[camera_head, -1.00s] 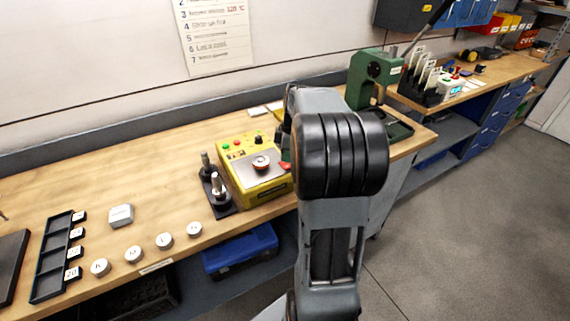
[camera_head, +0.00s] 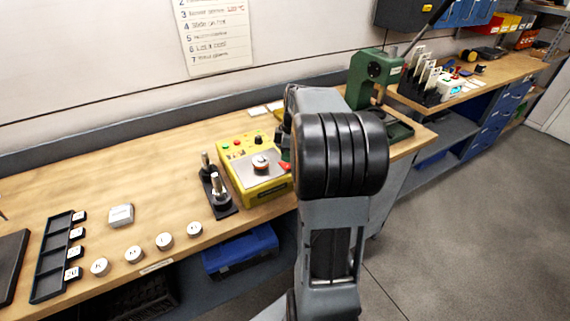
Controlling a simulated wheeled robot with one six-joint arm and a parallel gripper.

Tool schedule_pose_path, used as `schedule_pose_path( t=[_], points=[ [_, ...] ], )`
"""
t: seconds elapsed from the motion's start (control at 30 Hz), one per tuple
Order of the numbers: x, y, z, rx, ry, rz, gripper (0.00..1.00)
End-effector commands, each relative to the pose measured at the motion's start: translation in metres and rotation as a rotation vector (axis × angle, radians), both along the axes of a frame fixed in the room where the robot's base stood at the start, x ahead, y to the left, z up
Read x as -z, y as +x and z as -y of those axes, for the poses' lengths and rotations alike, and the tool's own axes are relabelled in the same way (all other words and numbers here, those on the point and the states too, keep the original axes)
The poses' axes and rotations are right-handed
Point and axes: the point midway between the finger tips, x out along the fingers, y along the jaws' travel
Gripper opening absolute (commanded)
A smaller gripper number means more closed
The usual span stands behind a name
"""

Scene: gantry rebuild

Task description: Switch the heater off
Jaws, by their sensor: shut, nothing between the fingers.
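The heater is a yellow box (camera_head: 262,194) on the wooden bench, left of my arm. Its top has a grey plate with a round metal piece with an orange-brown rim on it. A green button, a red button and a black knob are on the back panel. A red part (camera_head: 285,166) shows at its right side, and I cannot tell what it is. My gripper (camera_head: 284,148) shows only as a dark sliver between the heater's right back corner and my arm. It is shut and empty. My arm hides the rest of it and any contact with the heater.
A black stand with two metal posts (camera_head: 219,190) is close left of the heater. A green press (camera_head: 374,78) stands behind right. White round pieces, a white block and a black tray (camera_head: 52,262) lie left.

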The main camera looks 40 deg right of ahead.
Motion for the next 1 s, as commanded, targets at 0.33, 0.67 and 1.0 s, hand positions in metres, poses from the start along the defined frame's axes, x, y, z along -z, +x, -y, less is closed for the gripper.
schedule_pose_path(
  t=[0.33, 0.67, 1.0],
  points=[
    [0.003, 0.0, 0.0, 0.0, 0.0, 0.0, 0.0],
    [0.008, 0.0, 0.0, 0.0, 0.0, 0.0, 0.0],
    [0.013, 0.0, 0.0, 0.0, 0.0, 0.0, 0.0]
  ],
)
